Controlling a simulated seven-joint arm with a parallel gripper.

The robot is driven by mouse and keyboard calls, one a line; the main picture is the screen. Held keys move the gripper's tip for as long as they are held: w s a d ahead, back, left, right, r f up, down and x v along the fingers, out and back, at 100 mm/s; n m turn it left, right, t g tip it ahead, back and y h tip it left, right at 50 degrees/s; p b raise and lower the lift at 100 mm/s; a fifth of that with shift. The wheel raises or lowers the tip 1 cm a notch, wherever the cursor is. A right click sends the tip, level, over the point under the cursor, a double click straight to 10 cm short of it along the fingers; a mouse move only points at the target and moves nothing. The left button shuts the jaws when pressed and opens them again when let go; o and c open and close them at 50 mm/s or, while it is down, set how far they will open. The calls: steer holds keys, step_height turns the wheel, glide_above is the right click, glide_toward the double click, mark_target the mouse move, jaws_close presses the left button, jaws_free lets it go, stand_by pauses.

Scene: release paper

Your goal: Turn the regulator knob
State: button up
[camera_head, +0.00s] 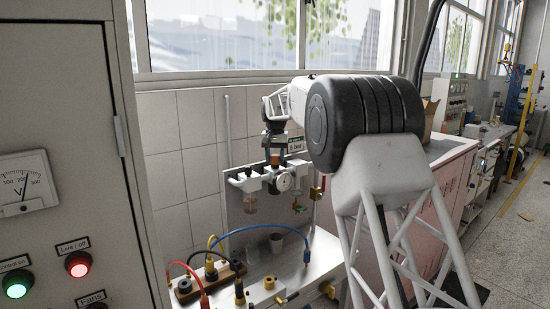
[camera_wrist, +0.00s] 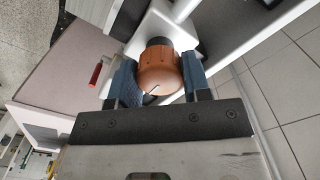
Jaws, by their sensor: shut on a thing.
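The regulator knob (camera_wrist: 158,72) is a round orange-brown cap with a dark mark on its face, seen in the wrist view. The two blue fingers of my gripper (camera_wrist: 157,84) stand on either side of it and are shut on it. In the head view, my gripper (camera_head: 276,150) reaches down onto the top of the regulator unit on the wall panel. The knob (camera_head: 276,159) shows there as a small orange-brown spot under the gripper. The unit has a round white gauge (camera_head: 284,182) and a clear bowl (camera_head: 250,201) below it.
A red-handled valve (camera_head: 317,192) sits right of the regulator, and shows as a red handle (camera_wrist: 96,74) in the wrist view. Below is a bench with looped blue (camera_head: 262,226), red and yellow cables. A grey cabinet (camera_head: 60,100) with a voltmeter stands at left.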

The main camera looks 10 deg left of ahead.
steer(key=o, duration=0.9)
steer(key=shift+r, duration=0.1)
steer(key=shift+r, duration=3.8)
